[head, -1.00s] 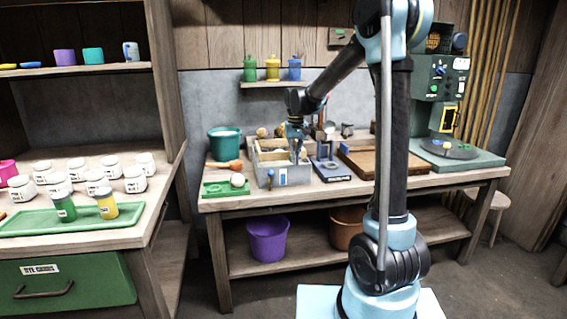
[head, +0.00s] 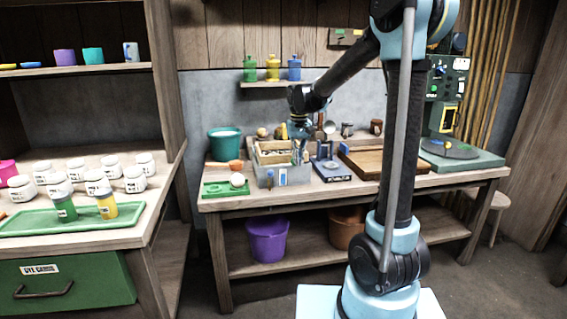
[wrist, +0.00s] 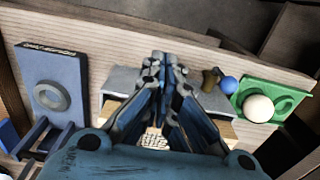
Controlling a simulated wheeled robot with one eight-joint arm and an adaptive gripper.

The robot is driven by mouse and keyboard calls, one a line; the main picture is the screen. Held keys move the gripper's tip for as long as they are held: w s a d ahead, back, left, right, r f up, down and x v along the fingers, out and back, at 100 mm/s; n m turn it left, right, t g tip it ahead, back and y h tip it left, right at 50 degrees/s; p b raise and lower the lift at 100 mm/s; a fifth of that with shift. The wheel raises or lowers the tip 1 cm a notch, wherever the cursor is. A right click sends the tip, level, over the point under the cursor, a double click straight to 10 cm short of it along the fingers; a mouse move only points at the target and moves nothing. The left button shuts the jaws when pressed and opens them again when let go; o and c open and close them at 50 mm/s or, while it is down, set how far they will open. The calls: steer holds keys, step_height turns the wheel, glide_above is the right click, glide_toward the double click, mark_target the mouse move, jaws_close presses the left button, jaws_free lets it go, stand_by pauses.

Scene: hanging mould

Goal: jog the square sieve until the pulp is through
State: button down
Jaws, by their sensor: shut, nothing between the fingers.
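The square sieve's pale wooden frame (head: 268,158) shows at the grey tub (head: 268,178) on the workbench, partly hidden by my gripper. Whether it rests in the tub or on its rim I cannot tell. In the wrist view, a strip of pale wood (wrist: 110,108) and a patch of pale mesh (wrist: 154,140) show behind the fingers, beside the grey tub edge (wrist: 122,80). My gripper (head: 300,160) points down at the tub's right part; in the wrist view its fingertips (wrist: 164,62) are together and empty. Pulp cannot be made out.
A green plate with a white ball (head: 237,180) stands left of the tub, and a dark blue stand (head: 332,172) right of it. A teal bucket (head: 224,142) is behind left. A brown board (head: 375,163) lies farther right. Bottles (head: 272,70) stand on a shelf above.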

step_height(320, 180, up, 6)
steer(key=s, duration=0.2)
steer(key=shift+s+d+r, duration=0.15)
steer(key=shift+d+r, duration=0.1)
steer(key=shift+d, duration=0.05)
stand_by(0.4)
steer(key=s+d+f+m+t, duration=0.1)
steer(key=s+d+f, duration=0.3)
steer(key=s+d, duration=0.6)
steer(key=s+d+f+m+t, duration=0.1)
steer(key=s+d+f, duration=0.3)
steer(key=s+d, duration=0.55)
steer(key=s+d+f+m, duration=0.1)
steer(key=s+f, duration=0.6)
steer(key=s, duration=0.2)
steer(key=shift+s+f, duration=0.15)
steer(key=shift+f, duration=0.25)
steer(key=shift+d, duration=0.1)
steer(key=shift+w+f, duration=0.2)
steer(key=shift+w, duration=0.25)
